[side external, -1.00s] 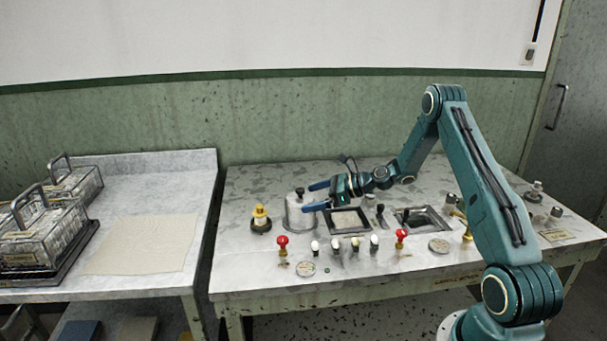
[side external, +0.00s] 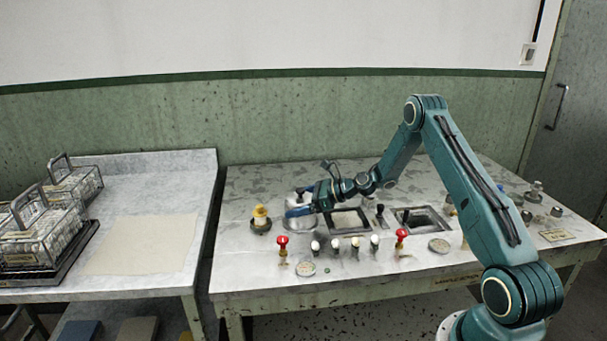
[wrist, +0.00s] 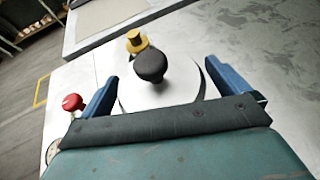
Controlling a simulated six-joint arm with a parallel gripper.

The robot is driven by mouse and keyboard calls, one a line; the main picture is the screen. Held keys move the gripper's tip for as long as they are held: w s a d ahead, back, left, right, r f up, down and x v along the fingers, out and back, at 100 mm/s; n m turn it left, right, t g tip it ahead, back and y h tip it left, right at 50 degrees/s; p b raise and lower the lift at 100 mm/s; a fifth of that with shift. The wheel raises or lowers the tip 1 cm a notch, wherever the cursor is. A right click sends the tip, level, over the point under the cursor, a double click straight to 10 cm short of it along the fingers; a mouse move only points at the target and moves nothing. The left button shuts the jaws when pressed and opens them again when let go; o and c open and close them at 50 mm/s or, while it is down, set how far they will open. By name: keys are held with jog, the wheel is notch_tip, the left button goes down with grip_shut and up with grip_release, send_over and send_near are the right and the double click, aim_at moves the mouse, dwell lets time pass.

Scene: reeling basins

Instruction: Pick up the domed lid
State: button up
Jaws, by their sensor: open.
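The domed lid is pale grey with a dark round knob; in the wrist view the lid (wrist: 183,84) lies between my two blue fingers, its knob standing up near the middle. In the side view the lid (side external: 292,203) sits on the round basin at the left of the metal worktop, partly hidden by my fingers. My gripper (wrist: 161,76) is open, one finger on each side of the lid. It also shows in the side view (side external: 298,203), low at the lid. Whether the fingers touch the lid I cannot tell.
A yellow-topped fixture (side external: 260,219) stands just left of the lid. A red knob (side external: 282,243) and several pale knobs line the front. Square openings (side external: 348,221) lie to the right. A side table with a bare cloth (side external: 138,246) and crates is at left.

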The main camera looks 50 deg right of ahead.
jog(key=shift+c, duration=0.4)
jog(key=c, duration=0.9)
jog(key=shift+o, duration=0.2)
jog(key=shift+r, duration=0.15)
notch_tip(320, 180, up, 20)
